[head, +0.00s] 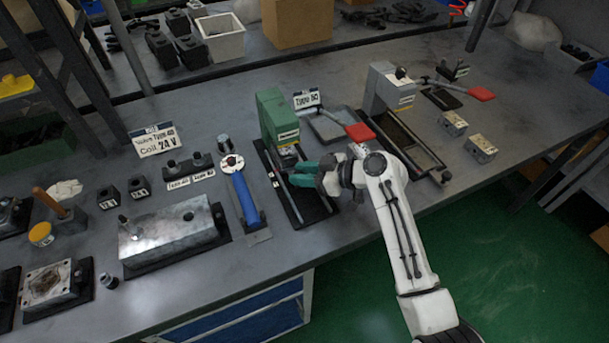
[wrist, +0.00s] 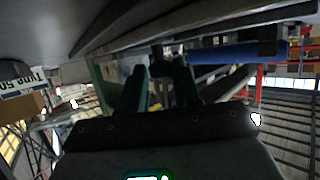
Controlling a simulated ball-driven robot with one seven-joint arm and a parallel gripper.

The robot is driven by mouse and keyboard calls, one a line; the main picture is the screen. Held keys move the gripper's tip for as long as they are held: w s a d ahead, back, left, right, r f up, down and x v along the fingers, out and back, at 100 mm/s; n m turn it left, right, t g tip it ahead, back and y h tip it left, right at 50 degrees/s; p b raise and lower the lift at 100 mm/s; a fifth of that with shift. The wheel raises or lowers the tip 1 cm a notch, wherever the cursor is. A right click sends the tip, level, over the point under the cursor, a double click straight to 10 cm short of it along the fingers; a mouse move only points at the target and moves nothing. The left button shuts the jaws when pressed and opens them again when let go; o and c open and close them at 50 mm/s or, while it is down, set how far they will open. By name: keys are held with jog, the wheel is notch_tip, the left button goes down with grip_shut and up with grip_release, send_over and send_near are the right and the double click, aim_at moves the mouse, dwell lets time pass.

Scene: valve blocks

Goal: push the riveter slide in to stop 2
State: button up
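A green press-like machine (head: 275,118) stands at mid table on a long black base (head: 312,205) with rails; I take it for the riveter, but no label I can read confirms this. My gripper (head: 300,175) is low over this base, just in front of the machine. Its teal fingers hide part of the base and slide, so I cannot tell the slide's position or any stop marks. In the wrist view my two fingers (wrist: 160,88) stand apart with a dark gap between them, and no held thing is clear. Contact with the slide cannot be told.
Left of the base lies a blue-handled tool (head: 244,198), then a metal block (head: 170,235). To the right stand a grey machine (head: 385,88) on a tray-like base, a red-handled part (head: 359,132) and small metal blocks (head: 481,148). The table front edge is close under my arm.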

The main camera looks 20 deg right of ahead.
jog(key=o, duration=0.4)
jog(key=shift+w, duration=0.1)
jog(key=shift+c, duration=0.2)
jog(key=b+v, duration=0.1)
jog(key=v, duration=0.9)
jog(key=shift+s+d, duration=0.25)
jog(key=shift+d, duration=0.05)
